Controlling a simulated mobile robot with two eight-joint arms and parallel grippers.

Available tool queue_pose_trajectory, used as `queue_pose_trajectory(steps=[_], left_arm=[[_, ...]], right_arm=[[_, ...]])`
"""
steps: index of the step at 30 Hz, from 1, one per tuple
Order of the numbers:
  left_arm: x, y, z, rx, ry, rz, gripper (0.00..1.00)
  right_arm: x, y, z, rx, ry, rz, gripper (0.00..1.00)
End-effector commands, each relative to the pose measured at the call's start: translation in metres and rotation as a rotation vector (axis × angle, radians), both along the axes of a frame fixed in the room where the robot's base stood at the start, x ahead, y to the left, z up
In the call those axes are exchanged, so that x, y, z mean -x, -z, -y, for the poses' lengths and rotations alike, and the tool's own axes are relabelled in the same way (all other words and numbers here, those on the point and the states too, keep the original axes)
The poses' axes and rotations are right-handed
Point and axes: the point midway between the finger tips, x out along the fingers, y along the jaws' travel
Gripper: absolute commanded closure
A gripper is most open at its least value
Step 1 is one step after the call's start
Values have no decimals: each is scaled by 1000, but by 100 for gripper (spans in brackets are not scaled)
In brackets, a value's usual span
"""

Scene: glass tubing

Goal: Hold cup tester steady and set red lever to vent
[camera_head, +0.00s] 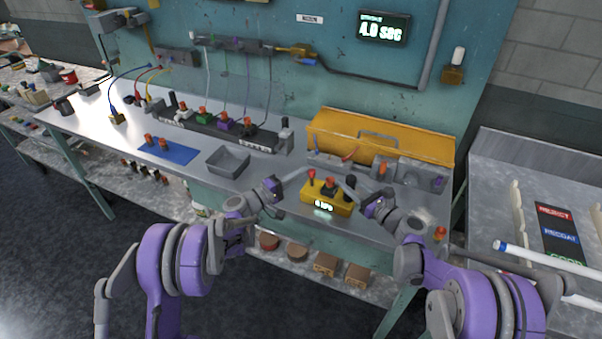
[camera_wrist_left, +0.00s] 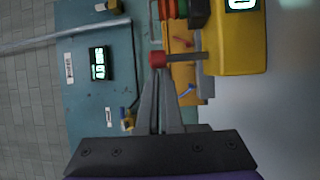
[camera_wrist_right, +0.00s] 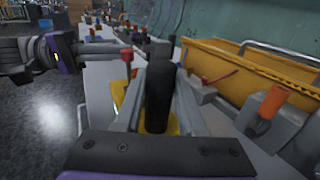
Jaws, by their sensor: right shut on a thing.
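The yellow cup tester (camera_head: 325,199) with a lit display stands near the bench's front edge. Its red-knobbed lever (camera_head: 311,175) stands on the left of its top and also shows in the left wrist view (camera_wrist_left: 157,60). My left gripper (camera_head: 302,172) looks shut, its tips right at the red knob; contact is unclear. My right gripper (camera_head: 352,186) is shut on the tester's black handle (camera_wrist_right: 159,95). An orange-red and dark piece (camera_head: 330,183) sits on the tester's top between the grippers.
A yellow toolbox (camera_head: 380,138) stands behind the tester, with grey fixtures (camera_head: 420,172) to its right. A grey bin (camera_head: 228,163) and a blue mat (camera_head: 180,154) lie to the left. A red button (camera_head: 440,232) is at the bench's front right.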

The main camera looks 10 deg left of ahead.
Motion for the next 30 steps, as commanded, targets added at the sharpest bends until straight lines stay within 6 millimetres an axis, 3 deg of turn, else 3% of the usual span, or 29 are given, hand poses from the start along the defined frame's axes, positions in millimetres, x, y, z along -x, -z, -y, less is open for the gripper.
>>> queue_pose_trajectory(steps=[11, 19, 30], left_arm=[[-1, 0, -1, 0, 1, 0, 100], [-35, -9, -21, -1, 1, 0, 100], [24, 14, -72, -1, 0, -1, 100]], right_arm=[[0, 0, -1, -1, -2, 1, 100], [0, 0, 0, -1, -1, 1, 100], [0, 0, 0, 0, -1, 0, 100]])
